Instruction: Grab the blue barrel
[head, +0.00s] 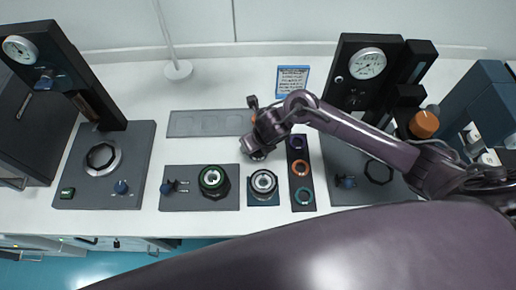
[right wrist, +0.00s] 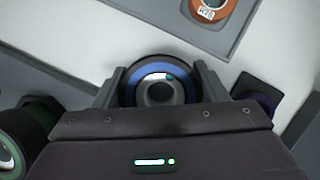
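The blue barrel, a dark round piece with a blue ring and a grey hollow centre, shows in the right wrist view (right wrist: 160,76). My right gripper (right wrist: 161,84) has one finger on each side of it, close against its edges; I cannot tell whether they press on it. In the head view my right gripper (head: 256,150) is over the table by the right end of a flat grey tray (head: 182,124), and the arm largely hides the barrel there. My left gripper is not in view.
A green-ringed barrel (head: 213,181) and a white-ringed one (head: 263,183) stand in front of my right gripper. A strip with coloured rings (head: 303,207) is just right. Gauge stands (head: 105,105) rise at both sides. A blue sign (head: 292,79) stands behind.

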